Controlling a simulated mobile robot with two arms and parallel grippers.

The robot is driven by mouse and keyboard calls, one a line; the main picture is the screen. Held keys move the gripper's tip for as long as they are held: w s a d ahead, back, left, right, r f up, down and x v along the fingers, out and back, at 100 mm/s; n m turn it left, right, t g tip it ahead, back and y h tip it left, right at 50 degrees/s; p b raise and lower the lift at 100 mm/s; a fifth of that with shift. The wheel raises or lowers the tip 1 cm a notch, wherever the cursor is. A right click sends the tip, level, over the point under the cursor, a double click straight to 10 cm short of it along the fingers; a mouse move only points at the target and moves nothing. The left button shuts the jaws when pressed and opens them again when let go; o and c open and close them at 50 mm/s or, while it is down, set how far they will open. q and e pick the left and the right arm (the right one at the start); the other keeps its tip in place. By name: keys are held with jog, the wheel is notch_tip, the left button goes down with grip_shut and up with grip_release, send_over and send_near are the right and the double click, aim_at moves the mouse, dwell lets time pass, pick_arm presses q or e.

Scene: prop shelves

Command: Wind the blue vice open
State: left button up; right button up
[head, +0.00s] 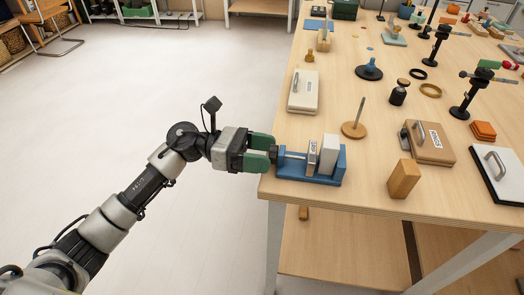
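The blue vice (330,178) stands at the near left corner of the wooden table. A pale block with a printed label (312,158) and a plain white block (329,155) stand upright on it, close together. A thin screw (293,155) runs left from them to a dark handle (274,154) at the table's edge. My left gripper (264,153) reaches in from the left, its green fingers at the handle. The fingers partly hide the handle, and I cannot tell whether they are clamped on it. My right gripper is out of view.
A wooden block (403,180) stands right of the vice, and a wooden disc with a rod (354,130) stands behind it. A white box with a handle (303,91) lies further back. Many props crowd the table's right side. The floor on the left is clear.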

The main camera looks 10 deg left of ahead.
pick_arm(q)
jog(key=a+b, duration=0.2)
jog(key=a, duration=0.9)
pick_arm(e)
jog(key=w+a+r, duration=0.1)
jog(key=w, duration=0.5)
pick_arm(q)
jog(key=shift+d, duration=0.1)
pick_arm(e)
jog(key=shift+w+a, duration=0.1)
